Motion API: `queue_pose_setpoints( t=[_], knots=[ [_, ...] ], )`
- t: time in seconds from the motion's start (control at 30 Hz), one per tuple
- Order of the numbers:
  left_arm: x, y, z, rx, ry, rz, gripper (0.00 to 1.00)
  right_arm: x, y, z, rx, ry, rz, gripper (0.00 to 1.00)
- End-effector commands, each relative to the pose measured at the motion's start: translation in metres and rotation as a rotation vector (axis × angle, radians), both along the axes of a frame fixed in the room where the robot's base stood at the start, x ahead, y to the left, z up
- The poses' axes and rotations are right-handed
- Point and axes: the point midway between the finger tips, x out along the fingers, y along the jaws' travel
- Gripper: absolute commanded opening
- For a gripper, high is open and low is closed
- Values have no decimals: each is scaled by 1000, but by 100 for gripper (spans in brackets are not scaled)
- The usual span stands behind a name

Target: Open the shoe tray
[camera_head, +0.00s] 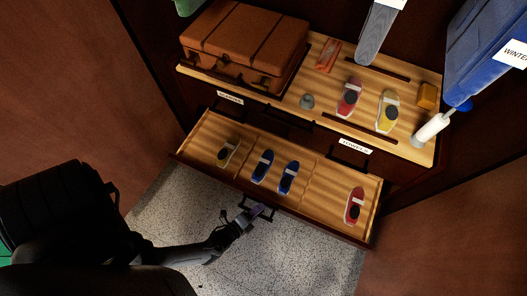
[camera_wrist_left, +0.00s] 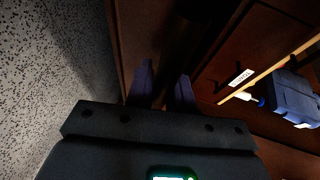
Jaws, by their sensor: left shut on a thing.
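The shoe tray (camera_head: 315,181) is a wooden pull-out drawer, low in the cabinet, and it stands out from the cabinet front. It holds a yellow-and-dark shoe (camera_head: 229,151), a pair of blue shoes (camera_head: 274,172) and a red shoe (camera_head: 354,206). My left gripper (camera_head: 262,210) is shut on the black handle (camera_head: 271,216) at the middle of the tray's front. In the left wrist view, my left gripper's two purple fingers (camera_wrist_left: 164,88) point at dark wood, and the handle between them is too dark to make out. My right gripper is in neither view.
The shelf above holds a brown suitcase (camera_head: 245,45), red and yellow shoes and small items. Labelled drawers with black handles sit under it. Brown doors flank the speckled floor (camera_head: 310,256), which is clear in front.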

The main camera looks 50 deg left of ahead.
Motion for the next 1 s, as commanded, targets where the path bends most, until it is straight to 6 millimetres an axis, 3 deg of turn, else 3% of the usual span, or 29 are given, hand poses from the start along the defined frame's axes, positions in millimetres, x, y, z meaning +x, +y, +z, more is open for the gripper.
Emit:
queue_pose_setpoints(
  t=[0.2, 0.6, 0.63, 0.77, 1.0],
  knots=[
    [-14, -8, 1, -1, -3, -1, 0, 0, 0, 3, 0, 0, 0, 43],
    [-16, -9, 1, -1, -4, 0, 0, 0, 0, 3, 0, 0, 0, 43],
    [-16, -9, 1, -1, -4, 0, 23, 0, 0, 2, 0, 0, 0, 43],
    [-16, -8, 1, -1, -3, -1, 42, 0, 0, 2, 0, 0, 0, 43],
    [-17, -8, 0, -1, -1, 0, 42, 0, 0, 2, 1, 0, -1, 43]
  ],
)
